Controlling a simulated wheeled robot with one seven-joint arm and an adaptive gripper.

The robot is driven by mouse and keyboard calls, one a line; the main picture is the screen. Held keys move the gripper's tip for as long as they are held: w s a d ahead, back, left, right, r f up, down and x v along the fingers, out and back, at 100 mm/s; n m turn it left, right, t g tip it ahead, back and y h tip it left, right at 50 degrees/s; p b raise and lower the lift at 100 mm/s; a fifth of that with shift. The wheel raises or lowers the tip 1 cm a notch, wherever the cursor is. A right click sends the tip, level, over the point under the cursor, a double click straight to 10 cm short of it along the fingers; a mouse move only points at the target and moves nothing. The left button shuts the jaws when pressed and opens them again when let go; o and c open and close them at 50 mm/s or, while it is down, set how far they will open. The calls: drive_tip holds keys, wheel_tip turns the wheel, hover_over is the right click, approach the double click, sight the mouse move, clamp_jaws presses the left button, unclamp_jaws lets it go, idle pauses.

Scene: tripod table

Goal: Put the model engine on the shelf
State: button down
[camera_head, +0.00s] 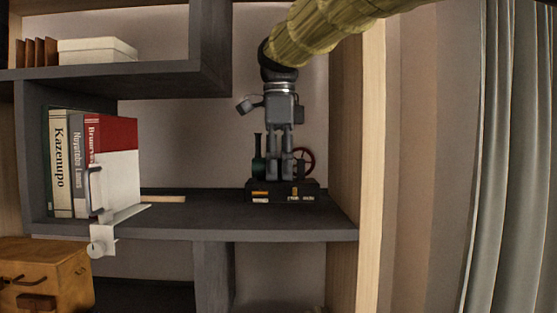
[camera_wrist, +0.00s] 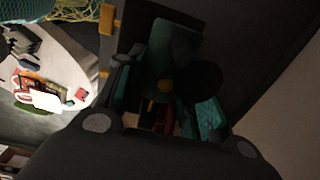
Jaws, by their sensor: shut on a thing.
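The model engine (camera_head: 262,190) has a black base, a dark green chimney and a red wheel. It is upright at the right end of the dark grey shelf (camera_head: 215,215), with its base at or just above the board; I cannot tell if it touches. My gripper (camera_head: 280,172) points straight down from above and is shut on the middle of the engine, hiding part of its body. In the wrist view the engine (camera_wrist: 175,50) shows as dark teal and black parts in front of my gripper, in deep shadow.
A thin pale strip lies mid-shelf. A dark upper compartment (camera_head: 205,75) holds a white box (camera_head: 97,50). A light wooden side panel (camera_head: 370,150) stands close on the right.

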sight(279, 183)
drive_tip(key=shift+f+p, duration=1)
drive_tip(key=shift+f, duration=0.65)
drive_tip(key=shift+f, duration=0.1)
drive_tip(key=c, duration=0.9)
unclamp_jaws()
drive_tip(key=shift+c, duration=0.2)
wheel_tip(279, 183, up, 12)
drive_tip(key=b, duration=0.3)
drive_tip(key=shift+b, duration=0.35)
